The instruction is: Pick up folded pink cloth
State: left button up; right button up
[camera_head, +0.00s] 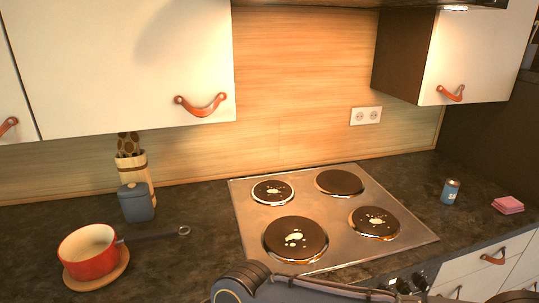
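The folded pink cloth (508,205) lies on the dark countertop at the far right, near the front edge. It looks like a small, neat stack. Part of one of my arms shows at the bottom centre, in front of the stove. A small dark part shows at the bottom right corner, below the cloth. Neither gripper's fingers are in view, and nothing touches the cloth.
A blue can (450,191) stands just left of the cloth. The stovetop (331,227) with splattered burners fills the middle. A red pot (88,251) sits on a wooden board at left, near a blue jar (136,203). Cabinets (478,55) overhang the counter.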

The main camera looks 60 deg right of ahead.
aim_at(507, 205)
jog(key=z, duration=3.8)
